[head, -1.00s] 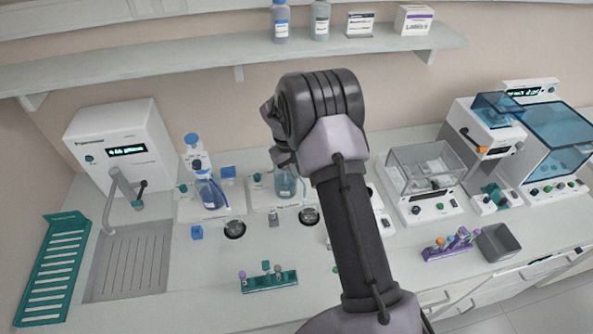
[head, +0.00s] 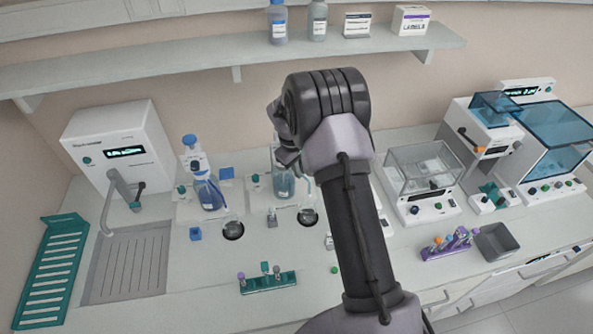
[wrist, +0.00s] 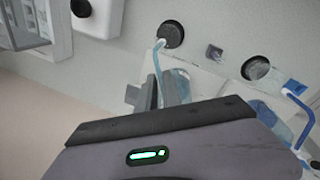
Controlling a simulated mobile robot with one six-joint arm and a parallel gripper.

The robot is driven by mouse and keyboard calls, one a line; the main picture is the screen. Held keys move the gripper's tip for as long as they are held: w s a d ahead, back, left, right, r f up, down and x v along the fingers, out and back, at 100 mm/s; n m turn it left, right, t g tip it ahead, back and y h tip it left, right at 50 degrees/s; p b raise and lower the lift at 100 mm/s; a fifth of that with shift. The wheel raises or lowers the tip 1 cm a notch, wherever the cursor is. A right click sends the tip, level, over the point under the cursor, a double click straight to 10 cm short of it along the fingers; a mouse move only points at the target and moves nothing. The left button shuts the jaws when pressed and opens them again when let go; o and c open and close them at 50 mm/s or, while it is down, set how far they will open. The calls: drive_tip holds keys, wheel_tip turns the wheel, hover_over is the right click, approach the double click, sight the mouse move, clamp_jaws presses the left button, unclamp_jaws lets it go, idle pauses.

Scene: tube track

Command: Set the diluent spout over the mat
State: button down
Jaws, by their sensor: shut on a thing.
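The pale blue diluent spout (wrist: 161,62) is a thin bent tube in the wrist view, and its tip is at the near-left rim of a round black mat (wrist: 171,35). I cannot tell how far above the mat the tip is. My gripper (wrist: 158,92) is shut on the spout's lower part; its dark fingers show beyond the wrist housing. In the head view the same mat (head: 308,218) lies right of centre, in front of a bottle of bluish liquid (head: 283,182).
A second black mat (head: 233,231) lies to the left, before a blue-spouted bottle (head: 208,192). A teal tube rack (head: 268,283) stands in front. A clear-walled balance (head: 425,168) and a purple rack (head: 450,246) are to the right. The shelf (head: 230,56) runs behind.

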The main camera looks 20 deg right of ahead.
drive_tip(key=c, duration=1.5)
unclamp_jaws()
drive_tip(key=shift+d, duration=0.1)
drive_tip(key=s+a+r, duration=0.1)
drive_tip(key=a+r, duration=0.2)
drive_tip(key=r, duration=1.4)
drive_tip(key=shift+a+p, duration=0.15)
drive_tip(key=shift+p, duration=0.3)
drive_tip(key=s+a+f+m+t+y+b, duration=0.1)
drive_tip(key=s+a+f+m+b, duration=0.15)
drive_tip(key=s+b, duration=0.35)
drive_tip(key=s+a+f+m+t+b, duration=0.1)
drive_tip(key=s+a+b, duration=0.3)
drive_tip(key=s+b, duration=0.3)
drive_tip(key=s+a+f+m+t+y+b, duration=0.1)
drive_tip(key=s+a+b, duration=0.2)
drive_tip(key=s+b, duration=0.3)
drive_tip(key=s+a+f+m+t+y+b, duration=0.2)
drive_tip(key=s+a+f+m+b, duration=0.1)
drive_tip(key=s+f+b, duration=0.4)
drive_tip(key=s+a+f, duration=0.1)
drive_tip(key=s+f, duration=0.2)
drive_tip(key=s, duration=0.3)
drive_tip(key=shift+a+f+m+b, duration=0.2)
drive_tip(key=shift+f+m+b, duration=0.15)
drive_tip(key=shift+b, duration=0.05)
